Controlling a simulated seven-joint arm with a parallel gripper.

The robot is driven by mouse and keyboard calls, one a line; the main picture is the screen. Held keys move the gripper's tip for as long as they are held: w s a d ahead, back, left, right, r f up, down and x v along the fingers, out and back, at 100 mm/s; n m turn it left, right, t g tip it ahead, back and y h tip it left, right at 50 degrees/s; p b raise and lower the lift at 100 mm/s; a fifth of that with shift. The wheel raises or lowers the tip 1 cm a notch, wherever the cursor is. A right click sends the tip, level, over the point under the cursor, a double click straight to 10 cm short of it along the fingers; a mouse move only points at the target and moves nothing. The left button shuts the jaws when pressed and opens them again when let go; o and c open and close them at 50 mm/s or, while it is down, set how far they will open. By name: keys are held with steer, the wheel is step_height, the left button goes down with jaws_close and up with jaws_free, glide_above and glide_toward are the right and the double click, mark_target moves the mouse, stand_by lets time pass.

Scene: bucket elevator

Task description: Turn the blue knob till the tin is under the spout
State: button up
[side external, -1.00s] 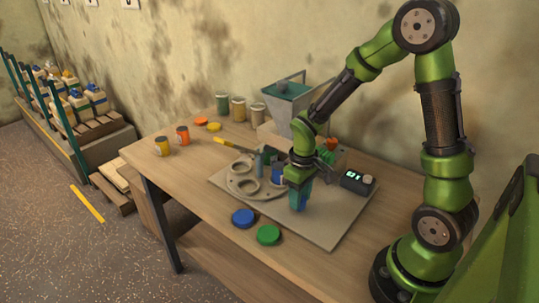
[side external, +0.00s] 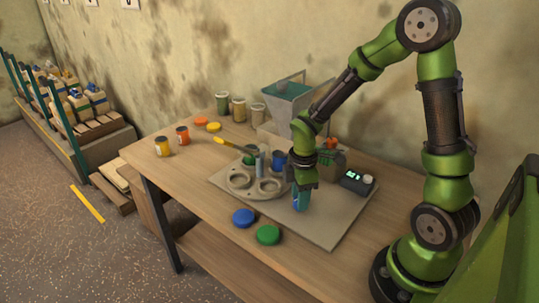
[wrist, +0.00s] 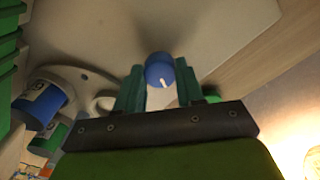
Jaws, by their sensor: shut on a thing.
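The blue knob (wrist: 157,72), with a white mark, sits between the teal fingers of my gripper (wrist: 158,88) in the wrist view. In the side view my gripper (side external: 301,198) points down over the grey board and mostly hides the knob. The grey turntable (side external: 254,190) with round holes is just left of it. A blue tin (side external: 279,160) stands at its back right, and a green tin (side external: 249,160) at its back left. The hopper (side external: 288,100) stands behind. Its spout is hidden, so I cannot tell which tin is under it.
A box with a lit display (side external: 355,179) is right of my gripper. A blue lid (side external: 244,218) and a green lid (side external: 268,235) lie in front of the board (side external: 325,215). Several jars stand at the back left. The table's front left is clear.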

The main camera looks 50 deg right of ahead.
steer(key=n, duration=0.4)
steer(key=shift+n, duration=0.4)
stand_by(0.4)
steer(key=o, duration=1)
steer(key=shift+o, duration=0.2)
step_height(320, 180, up, 17)
